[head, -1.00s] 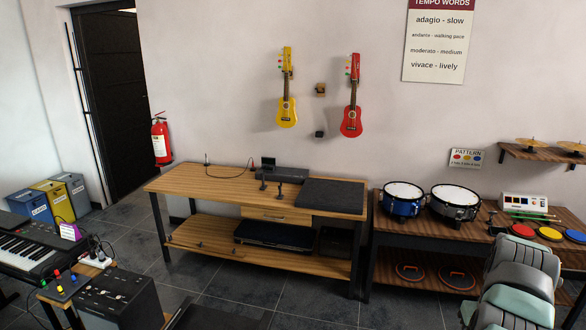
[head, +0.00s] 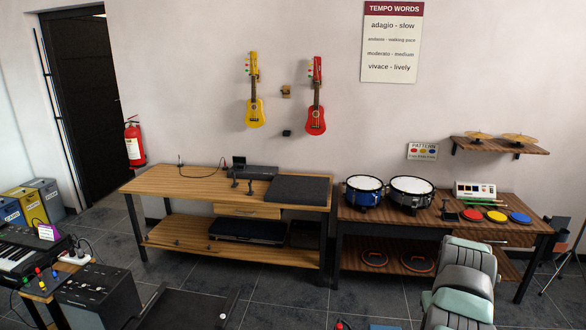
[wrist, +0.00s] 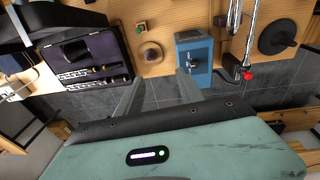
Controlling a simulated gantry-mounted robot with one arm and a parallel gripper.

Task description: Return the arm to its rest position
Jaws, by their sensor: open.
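My gripper (wrist: 160,92) shows in the wrist view with two grey fingers spread apart and nothing between them. It hangs over a gap of dark tiled floor at a wooden surface's edge. My pale green and grey arm (head: 460,285) stands at the lower right of the head view, in front of the drum table; its gripper end is not visible there.
In the wrist view, an open instrument case (wrist: 92,60) with silvery pieces, a blue box (wrist: 194,55) and a round black base (wrist: 277,34) lie beyond the fingers. The head view shows a wooden bench (head: 165,182), drums (head: 411,190) and a keyboard (head: 25,255).

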